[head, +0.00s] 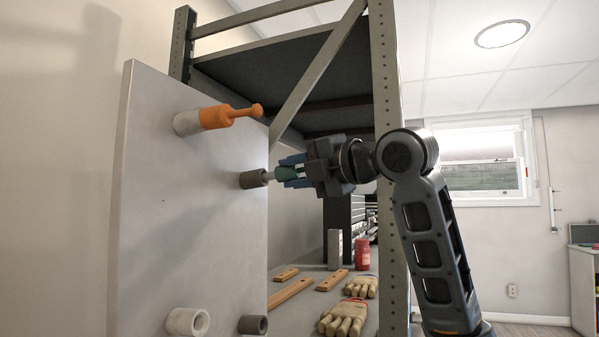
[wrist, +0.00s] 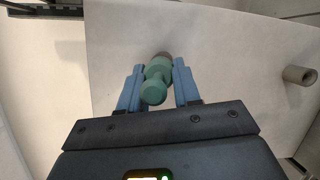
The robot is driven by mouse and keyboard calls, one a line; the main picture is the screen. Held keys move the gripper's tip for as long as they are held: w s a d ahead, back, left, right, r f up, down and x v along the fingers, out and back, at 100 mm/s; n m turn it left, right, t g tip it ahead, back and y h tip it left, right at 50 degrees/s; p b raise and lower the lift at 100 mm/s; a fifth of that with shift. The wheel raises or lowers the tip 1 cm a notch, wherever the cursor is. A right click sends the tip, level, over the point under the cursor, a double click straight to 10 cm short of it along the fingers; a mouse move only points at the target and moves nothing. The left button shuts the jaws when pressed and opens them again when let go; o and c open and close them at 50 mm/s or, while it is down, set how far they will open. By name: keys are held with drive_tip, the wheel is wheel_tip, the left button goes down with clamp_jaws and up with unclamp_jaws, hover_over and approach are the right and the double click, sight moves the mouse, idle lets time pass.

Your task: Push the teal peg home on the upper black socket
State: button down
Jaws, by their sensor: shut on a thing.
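The teal peg (head: 282,174) is held level between the blue fingers of my gripper (head: 291,172). Its tip end meets the mouth of the upper black socket (head: 252,179) on the grey panel. A short pale length of shaft shows between the teal body and the socket rim. In the wrist view the teal peg (wrist: 155,82) lies between the two fingers of my gripper (wrist: 158,78), its knob end toward the camera. The socket is mostly hidden behind the peg there. How deep the tip sits cannot be told.
The grey panel (head: 190,240) also bears an upper pale socket (head: 186,123) with an orange peg (head: 230,115), a lower pale socket (head: 187,322) and a lower black socket (head: 253,325). A metal rack post (head: 385,90) stands close behind my arm. Gloves (head: 345,317) lie on the shelf below.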

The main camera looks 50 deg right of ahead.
drive_tip(key=shift+w+a+f, duration=0.1)
drive_tip(key=shift+w+a, duration=0.15)
drive_tip(key=shift+w, duration=0.45)
drive_tip(key=shift+w+a+f, duration=0.1)
drive_tip(key=shift+w+a, duration=0.15)
drive_tip(key=shift+w, duration=0.45)
drive_tip(key=c, duration=0.7)
unclamp_jaws()
drive_tip(key=shift+s+r+b, duration=0.15)
drive_tip(key=shift+s+b, duration=0.55)
drive_tip(key=shift+s, duration=3.15)
